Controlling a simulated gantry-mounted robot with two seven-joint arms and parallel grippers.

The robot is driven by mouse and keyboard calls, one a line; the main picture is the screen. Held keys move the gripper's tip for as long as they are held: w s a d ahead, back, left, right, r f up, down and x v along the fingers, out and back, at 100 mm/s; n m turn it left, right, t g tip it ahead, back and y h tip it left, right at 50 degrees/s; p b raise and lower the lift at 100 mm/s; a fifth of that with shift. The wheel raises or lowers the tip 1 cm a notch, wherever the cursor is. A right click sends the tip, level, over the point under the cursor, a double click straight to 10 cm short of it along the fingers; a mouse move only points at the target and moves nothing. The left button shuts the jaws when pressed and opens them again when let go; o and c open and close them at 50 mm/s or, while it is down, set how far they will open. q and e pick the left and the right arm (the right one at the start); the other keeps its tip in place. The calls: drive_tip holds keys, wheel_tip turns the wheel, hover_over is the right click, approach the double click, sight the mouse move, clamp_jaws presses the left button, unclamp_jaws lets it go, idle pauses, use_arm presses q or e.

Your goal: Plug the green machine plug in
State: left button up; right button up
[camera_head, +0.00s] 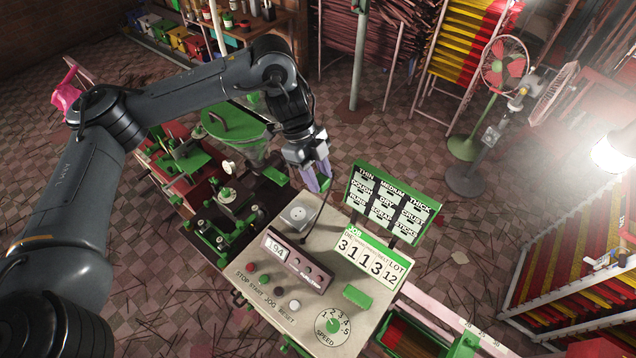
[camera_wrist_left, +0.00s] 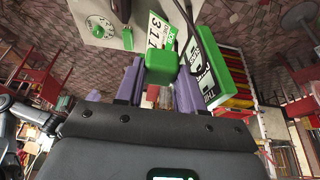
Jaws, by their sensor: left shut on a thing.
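My left gripper (camera_head: 317,180) hangs above the back edge of the cream control console, its purple fingers pointing down. In the left wrist view it is shut on a green block-shaped plug (camera_wrist_left: 162,67), which sits between the two purple fingers. The fingers mostly hide the plug in the head view. A dark cord runs down from near the fingers toward the console top. A grey round-faced socket plate (camera_head: 298,216) lies on the console, below and left of the fingers, apart from them. My right gripper is not in view.
The green-framed label board (camera_head: 392,204) stands close right of the fingers. The number card (camera_head: 369,258), counter box (camera_head: 296,262), green block (camera_head: 357,296) and speed dial (camera_head: 333,325) are on the console. Green machine parts (camera_head: 235,122) stand left of it.

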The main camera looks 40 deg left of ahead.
use_arm(q)
drive_tip(key=shift+r, duration=1.05)
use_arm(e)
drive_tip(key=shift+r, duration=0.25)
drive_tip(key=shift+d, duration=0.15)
